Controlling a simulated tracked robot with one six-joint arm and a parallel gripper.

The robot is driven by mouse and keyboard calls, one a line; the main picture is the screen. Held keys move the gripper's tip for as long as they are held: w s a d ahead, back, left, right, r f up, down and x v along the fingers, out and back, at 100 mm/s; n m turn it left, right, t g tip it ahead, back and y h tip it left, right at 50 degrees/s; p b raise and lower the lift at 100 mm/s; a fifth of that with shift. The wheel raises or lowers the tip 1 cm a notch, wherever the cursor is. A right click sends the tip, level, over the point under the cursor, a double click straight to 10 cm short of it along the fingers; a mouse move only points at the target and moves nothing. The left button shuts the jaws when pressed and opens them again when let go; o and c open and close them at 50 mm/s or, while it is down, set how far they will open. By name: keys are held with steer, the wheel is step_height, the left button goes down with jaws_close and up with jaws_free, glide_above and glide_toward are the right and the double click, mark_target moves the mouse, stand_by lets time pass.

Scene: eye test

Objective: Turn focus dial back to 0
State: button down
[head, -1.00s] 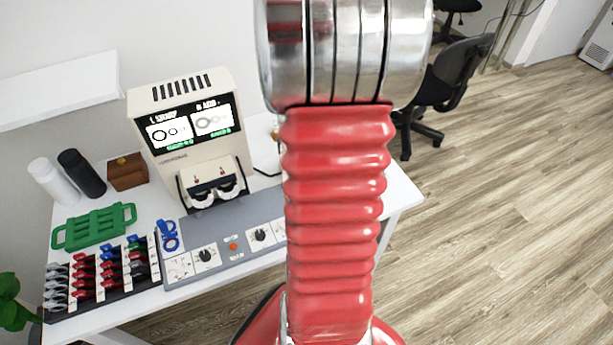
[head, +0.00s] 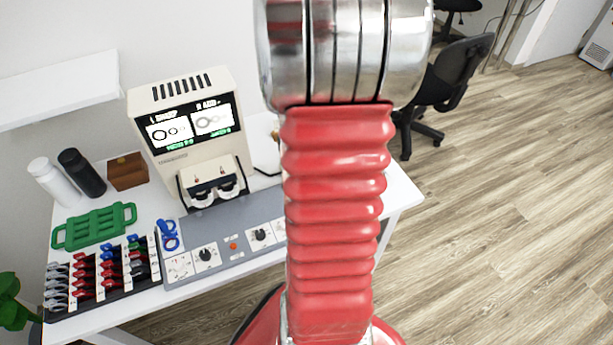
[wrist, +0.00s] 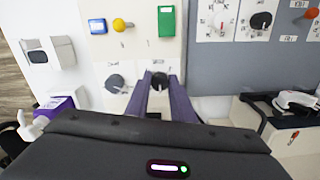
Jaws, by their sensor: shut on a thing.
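In the wrist view, my gripper (wrist: 162,80) has its two purple fingers on either side of a small black dial knob (wrist: 159,81) on a white plate, and it is shut on it. The label and pointer of this dial are too small to read, so I cannot tell its setting. A dark grey dial (wrist: 115,83) sits just left of it. Another black dial (wrist: 260,20) is at the upper right. In the head view, my arm hides the gripper and the held dial. Two black dials show on the grey panel, left (head: 205,254) and right (head: 260,235).
The wrist view shows a yellow knob (wrist: 119,25), a green block (wrist: 166,21) and an orange button (wrist: 312,13) near the dials. In the head view, a cream machine with a screen (head: 190,130), a green tray (head: 95,226) and a clip rack (head: 100,275) stand on the white table.

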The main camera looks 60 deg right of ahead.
steer(key=c, duration=1.5)
jaws_free()
steer(key=shift+c, duration=0.2)
step_height(320, 180, up, 14)
steer(key=shift+f, duration=0.15)
